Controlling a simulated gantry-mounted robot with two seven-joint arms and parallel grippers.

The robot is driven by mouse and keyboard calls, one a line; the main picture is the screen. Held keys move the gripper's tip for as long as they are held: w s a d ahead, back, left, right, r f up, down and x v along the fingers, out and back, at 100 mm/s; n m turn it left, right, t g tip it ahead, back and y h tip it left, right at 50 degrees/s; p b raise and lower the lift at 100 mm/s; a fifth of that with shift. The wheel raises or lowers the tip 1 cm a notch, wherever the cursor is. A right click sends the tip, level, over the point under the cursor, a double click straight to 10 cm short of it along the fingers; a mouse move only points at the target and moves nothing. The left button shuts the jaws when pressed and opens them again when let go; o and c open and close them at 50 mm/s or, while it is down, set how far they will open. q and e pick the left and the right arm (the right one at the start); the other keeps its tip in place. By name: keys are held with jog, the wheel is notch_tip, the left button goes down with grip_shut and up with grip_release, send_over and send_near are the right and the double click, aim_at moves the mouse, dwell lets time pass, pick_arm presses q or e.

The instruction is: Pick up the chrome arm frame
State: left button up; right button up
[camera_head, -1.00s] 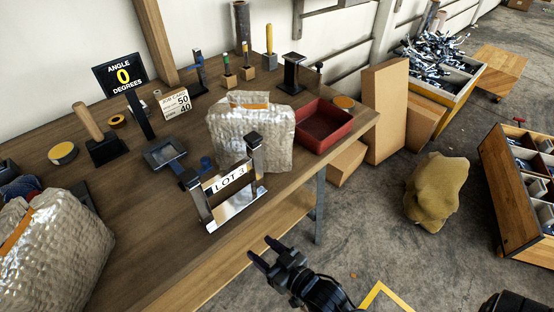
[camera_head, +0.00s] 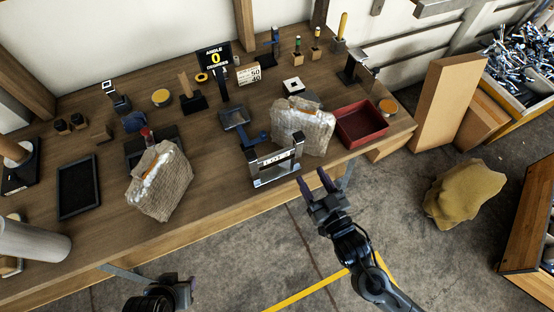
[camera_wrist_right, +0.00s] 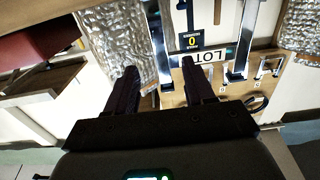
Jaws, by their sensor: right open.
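The chrome arm frame (camera_head: 275,179) stands on the front edge of the wooden bench. It is a shiny frame with upright posts and a white "LOT" label. My right gripper (camera_head: 317,183) is open and empty, just right of the frame and in front of the bench edge. In the right wrist view the open fingers (camera_wrist_right: 160,76) point towards the frame (camera_wrist_right: 244,45), whose label shows upside down, and they are apart from it. My left gripper (camera_head: 168,292) is only partly in view at the bottom; its fingers cannot be made out.
A silvery wrapped bundle (camera_head: 303,125) stands right behind the frame. A red tray (camera_head: 360,123) is to its right. A second wrapped bundle (camera_head: 160,182) stands to the left on the bench (camera_head: 215,205).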

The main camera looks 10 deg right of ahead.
aim_at(299, 155)
jog(key=w, duration=0.4)
jog(key=shift+w+a+b, duration=0.1)
jog(key=shift+a+b, duration=0.2)
jog(key=shift+a, duration=0.1)
jog(key=shift+w+a+f+b, duration=0.1)
jog(key=shift+w+b, duration=0.2)
jog(key=shift+w, duration=0.35)
jog(key=shift+w+a+b, duration=0.2)
jog(key=shift+w+b, duration=0.05)
jog(key=shift+w, duration=0.75)
jog(key=shift+w+a+b, duration=0.15)
jog(key=shift+w+b, duration=0.05)
jog(key=shift+w, duration=0.75)
jog(key=shift+c, duration=0.7)
grip_shut()
